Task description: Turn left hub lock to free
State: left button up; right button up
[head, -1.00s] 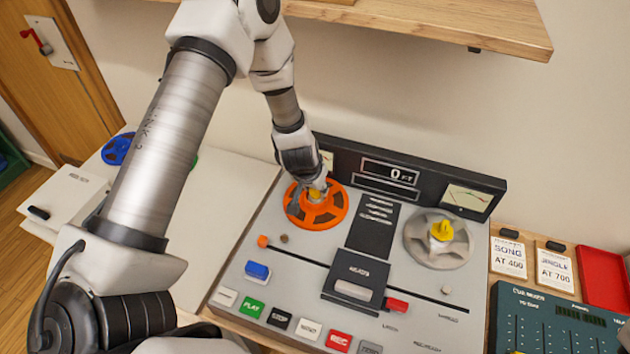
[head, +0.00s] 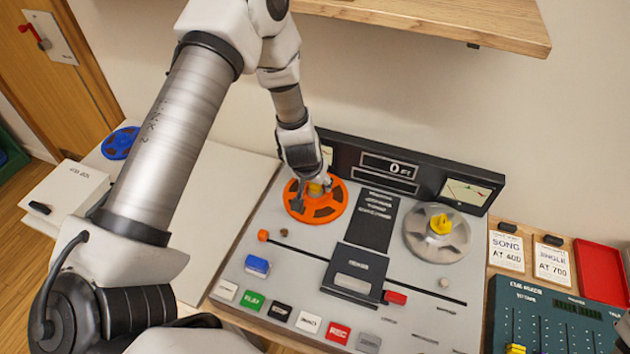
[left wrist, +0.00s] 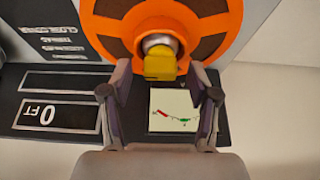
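The left hub lock (head: 315,188) is a small yellow knob at the centre of the orange reel (head: 334,207), on the left of the tape deck (head: 300,255). The left wrist view shows the lock (left wrist: 160,65) as a yellow block on a grey round hub. My left gripper (head: 313,192) is over the orange reel, its fingers apart on either side of the lock. In the left wrist view, gaps show between the lock and both fingers of my left gripper (left wrist: 162,78).
A grey reel (head: 455,236) with a yellow lock (head: 441,224) sits on the right of the deck. The meter panel (head: 405,178) rises close behind the orange reel. A wooden shelf (head: 430,22) hangs above. A blue reel (head: 120,143) lies at far left.

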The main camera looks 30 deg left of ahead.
pick_arm(q)
jog(key=v, duration=1.2)
jog(key=shift+f, duration=0.1)
jog(key=shift+s, duration=0.1)
